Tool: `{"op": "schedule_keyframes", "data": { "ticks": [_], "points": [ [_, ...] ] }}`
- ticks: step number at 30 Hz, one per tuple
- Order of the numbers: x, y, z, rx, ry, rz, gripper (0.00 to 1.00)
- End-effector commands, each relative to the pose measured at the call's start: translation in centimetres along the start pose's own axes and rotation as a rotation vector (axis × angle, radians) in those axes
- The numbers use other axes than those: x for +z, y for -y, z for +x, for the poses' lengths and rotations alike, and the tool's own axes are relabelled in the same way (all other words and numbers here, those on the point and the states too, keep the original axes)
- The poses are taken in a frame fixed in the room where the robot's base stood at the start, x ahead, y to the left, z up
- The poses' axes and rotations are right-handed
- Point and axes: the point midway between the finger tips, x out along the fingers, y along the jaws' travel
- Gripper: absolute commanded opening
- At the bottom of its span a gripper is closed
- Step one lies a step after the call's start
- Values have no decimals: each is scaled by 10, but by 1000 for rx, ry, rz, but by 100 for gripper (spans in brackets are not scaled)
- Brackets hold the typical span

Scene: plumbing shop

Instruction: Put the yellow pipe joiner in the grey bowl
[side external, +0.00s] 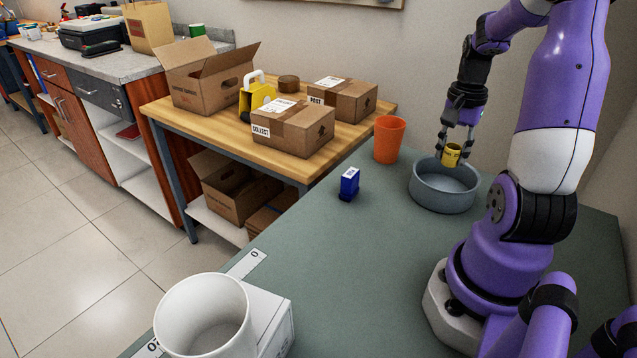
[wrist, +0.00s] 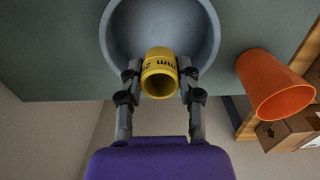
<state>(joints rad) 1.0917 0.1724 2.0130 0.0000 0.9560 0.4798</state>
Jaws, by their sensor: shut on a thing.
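The yellow pipe joiner (side external: 451,155) is a short yellow tube with dark lettering. My gripper (side external: 455,148) is shut on it, with one finger on each side. The joiner also shows between the fingers in the wrist view (wrist: 159,75). The grey bowl (side external: 443,194) stands on the green-grey table. In the side view the joiner is at the bowl's far rim, over its opening. In the wrist view it overlaps the near rim of the bowl (wrist: 116,45). I cannot tell its exact height over the bowl floor. The bowl's visible inside is empty.
An orange cup (side external: 389,139) stands just left of the bowl, and also shows in the wrist view (wrist: 275,84). A small blue box (side external: 349,184) stands further left. A white mug (side external: 204,318) is at the front. The table's middle is clear.

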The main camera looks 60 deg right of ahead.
Motion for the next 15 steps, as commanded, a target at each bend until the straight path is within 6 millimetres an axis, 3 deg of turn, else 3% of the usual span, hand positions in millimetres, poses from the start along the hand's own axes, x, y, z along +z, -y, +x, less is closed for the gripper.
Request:
{"op": "schedule_keyframes", "data": {
  "ticks": [6, 15],
  "points": [
    [1, 0, 26, 2, 3, 0, 20],
    [0, 0, 42, 0, 1, 0, 20]
  ]
}}
